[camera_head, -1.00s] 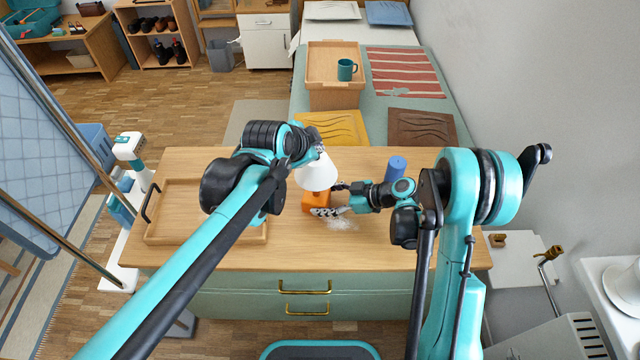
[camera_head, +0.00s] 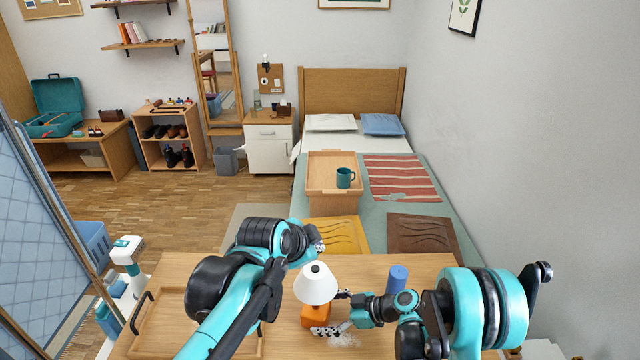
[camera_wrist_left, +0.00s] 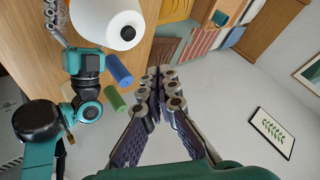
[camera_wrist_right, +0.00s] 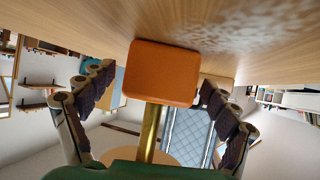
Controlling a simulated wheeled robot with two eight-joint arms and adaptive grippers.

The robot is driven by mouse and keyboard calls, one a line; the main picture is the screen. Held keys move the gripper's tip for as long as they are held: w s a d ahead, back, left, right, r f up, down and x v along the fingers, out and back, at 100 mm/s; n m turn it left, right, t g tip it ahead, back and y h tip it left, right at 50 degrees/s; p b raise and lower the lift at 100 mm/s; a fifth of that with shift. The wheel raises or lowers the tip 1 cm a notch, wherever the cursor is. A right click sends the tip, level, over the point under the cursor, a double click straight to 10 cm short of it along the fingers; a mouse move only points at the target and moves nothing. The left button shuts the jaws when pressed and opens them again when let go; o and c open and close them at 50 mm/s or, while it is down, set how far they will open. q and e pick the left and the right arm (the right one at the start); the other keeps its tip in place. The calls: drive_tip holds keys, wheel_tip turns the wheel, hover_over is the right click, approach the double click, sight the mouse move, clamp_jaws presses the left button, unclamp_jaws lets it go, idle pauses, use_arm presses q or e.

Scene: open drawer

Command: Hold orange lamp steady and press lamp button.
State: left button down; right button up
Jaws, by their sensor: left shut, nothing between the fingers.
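The lamp stands upright on the desk in the head view, with a white shade (camera_head: 316,285) over an orange base (camera_head: 315,317). The shade with its dark top knob shows in the left wrist view (camera_wrist_left: 100,18). My left gripper (camera_head: 320,246) is shut and empty, just beyond the top of the shade; its fingertips meet in the left wrist view (camera_wrist_left: 160,84). My right gripper (camera_head: 330,314) is open around the base, low over the desk. In the right wrist view the orange base (camera_wrist_right: 162,72) sits between the fingers, with a gap at the left finger. I cannot make out a button.
A blue cylinder (camera_head: 397,279) stands right of the lamp, close to my right arm. A wooden tray (camera_head: 168,312) lies on the desk's left side, partly behind my left arm. The bed with a yellow mat (camera_head: 335,236) and brown mat (camera_head: 421,234) lies beyond.

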drive_tip(key=shift+d, duration=0.1)
